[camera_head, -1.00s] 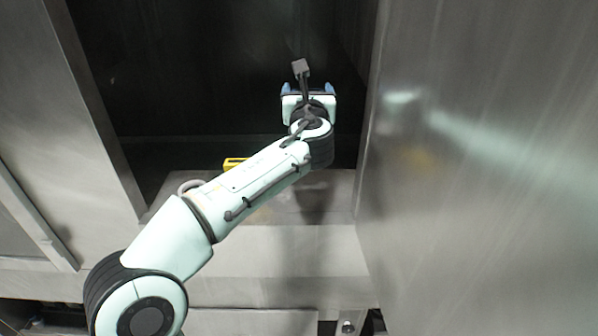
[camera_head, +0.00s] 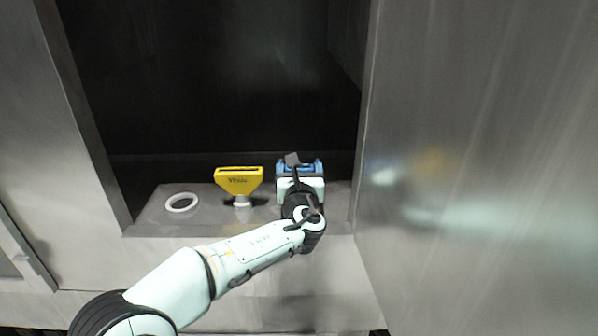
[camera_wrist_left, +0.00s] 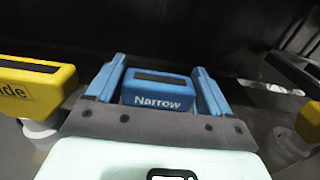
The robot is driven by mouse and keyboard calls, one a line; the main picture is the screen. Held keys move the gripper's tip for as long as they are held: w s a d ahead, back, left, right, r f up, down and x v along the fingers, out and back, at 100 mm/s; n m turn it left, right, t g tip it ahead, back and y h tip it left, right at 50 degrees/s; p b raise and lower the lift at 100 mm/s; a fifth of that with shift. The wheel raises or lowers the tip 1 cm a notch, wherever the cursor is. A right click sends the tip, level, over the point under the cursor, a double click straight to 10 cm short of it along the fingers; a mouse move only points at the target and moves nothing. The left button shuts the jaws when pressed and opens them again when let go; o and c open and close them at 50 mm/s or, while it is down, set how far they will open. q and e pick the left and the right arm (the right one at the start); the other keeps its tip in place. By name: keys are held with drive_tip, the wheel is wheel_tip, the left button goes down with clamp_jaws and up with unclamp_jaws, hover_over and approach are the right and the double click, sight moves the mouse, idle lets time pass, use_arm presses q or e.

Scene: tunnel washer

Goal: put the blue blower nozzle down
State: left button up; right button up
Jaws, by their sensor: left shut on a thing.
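The blue blower nozzle (camera_wrist_left: 157,92), marked "Narrow", sits upright between the two blue fingers of my left gripper (camera_wrist_left: 160,76) in the left wrist view. The gripper is shut on it. In the head view my left gripper (camera_head: 300,167) is at the right part of the steel ledge (camera_head: 150,222), right of a yellow nozzle. The wrist and gripper body hide most of the blue nozzle there. Its lower end is hidden, so I cannot tell whether it touches the ledge. My right gripper is not in view.
The yellow nozzle (camera_head: 238,180) stands on a white collar, close left of my gripper. An empty white ring (camera_head: 170,207) lies at the ledge's left. A steel panel (camera_head: 480,170) rises close on the right and reflects the scene. A dark opening (camera_head: 210,80) is behind.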

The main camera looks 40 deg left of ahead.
use_arm(q)
drive_tip(key=o, duration=1.1)
drive_tip(key=shift+c, duration=0.2)
drive_tip(key=shift+r, duration=0.1)
drive_tip(key=b+v, duration=0.2)
drive_tip(key=v, duration=1)
